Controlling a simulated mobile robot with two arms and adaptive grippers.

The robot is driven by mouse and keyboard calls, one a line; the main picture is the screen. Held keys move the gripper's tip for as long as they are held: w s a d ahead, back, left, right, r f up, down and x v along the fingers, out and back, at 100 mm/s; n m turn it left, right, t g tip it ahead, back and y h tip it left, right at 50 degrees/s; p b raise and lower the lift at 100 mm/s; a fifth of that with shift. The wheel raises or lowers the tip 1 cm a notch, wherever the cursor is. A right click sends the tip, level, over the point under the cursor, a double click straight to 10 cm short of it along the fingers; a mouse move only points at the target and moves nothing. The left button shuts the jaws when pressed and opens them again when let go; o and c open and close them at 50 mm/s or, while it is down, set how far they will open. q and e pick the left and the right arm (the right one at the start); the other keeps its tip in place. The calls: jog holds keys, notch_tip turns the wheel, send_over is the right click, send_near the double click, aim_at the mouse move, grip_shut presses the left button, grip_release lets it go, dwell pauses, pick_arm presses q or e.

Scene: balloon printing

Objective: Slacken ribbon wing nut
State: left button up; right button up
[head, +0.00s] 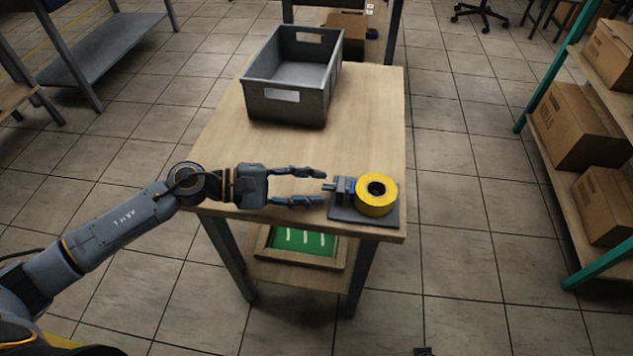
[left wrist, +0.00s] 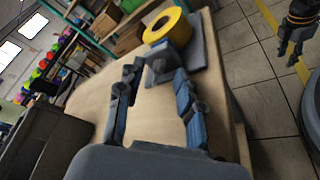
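A yellow ribbon roll (head: 377,196) sits on a small dark fixture (head: 365,217) at the near right corner of the wooden table. A small grey and blue clamp part (head: 343,187) with a nut-like end points left from it. My left gripper (head: 322,187) is open, its fingers reaching right on either side of that end. The left wrist view shows the fingers (left wrist: 159,68) apart, with a grey part between their tips and the yellow roll (left wrist: 167,27) beyond. Contact with the nut cannot be told. My right gripper (left wrist: 290,48) hangs at the right of that view, small and dark.
A grey open bin (head: 290,100) stands at the far side of the table (head: 225,130). A lower shelf holds a green panel (head: 303,241). Shelving with cardboard boxes (head: 577,125) stands at the right. The table's middle is clear.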

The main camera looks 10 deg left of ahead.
pick_arm(q)
jog(key=shift+x, duration=0.75)
pick_arm(e)
jog(key=shift+s+f, duration=0.2)
jog(key=shift+f, duration=0.25)
pick_arm(q)
grip_shut()
